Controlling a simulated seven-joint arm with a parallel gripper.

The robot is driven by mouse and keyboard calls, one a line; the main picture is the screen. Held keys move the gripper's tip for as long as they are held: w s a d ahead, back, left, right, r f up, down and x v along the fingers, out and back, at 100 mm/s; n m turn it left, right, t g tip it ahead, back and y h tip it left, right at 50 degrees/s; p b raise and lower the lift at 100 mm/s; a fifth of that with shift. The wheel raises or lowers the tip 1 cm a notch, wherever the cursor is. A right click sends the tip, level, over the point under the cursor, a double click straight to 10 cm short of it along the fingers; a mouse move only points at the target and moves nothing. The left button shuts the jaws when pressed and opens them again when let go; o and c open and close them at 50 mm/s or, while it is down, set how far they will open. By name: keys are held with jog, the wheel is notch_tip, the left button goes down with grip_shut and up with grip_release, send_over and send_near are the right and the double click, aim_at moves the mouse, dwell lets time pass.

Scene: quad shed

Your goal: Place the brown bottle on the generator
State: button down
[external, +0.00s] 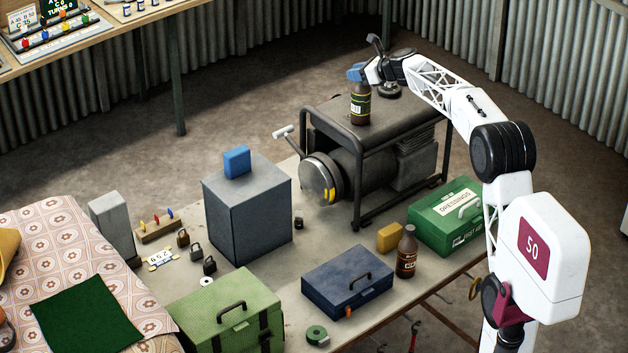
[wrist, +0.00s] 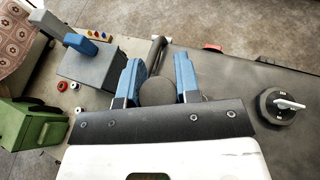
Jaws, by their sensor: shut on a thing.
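A brown bottle (external: 360,108) with a green and yellow label is upright at the top of the black-framed generator (external: 345,130). My gripper (external: 356,73), with blue fingers, is shut on its upper part from above. I cannot tell whether the bottle's base touches the generator top. In the wrist view, a dark round shape, apparently the bottle's top (wrist: 156,92), sits between the two blue fingers (wrist: 159,80). A second brown bottle (external: 406,252), with a dark red label, stands on the table in front, beside a yellow block.
A rotary switch (wrist: 283,105) is on the generator top, right of the gripper. A grey box (external: 248,210) with a blue item on it stands to the left. A green first aid case (external: 447,228), blue toolbox (external: 340,285) and green toolbox (external: 225,315) occupy the table.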

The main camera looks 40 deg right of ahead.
jog(key=c, duration=0.8)
grip_release()
jog(key=shift+f, duration=0.1)
jog(key=v, duration=1.2)
jog(key=shift+r, duration=0.25)
jog(key=shift+a, duration=0.1)
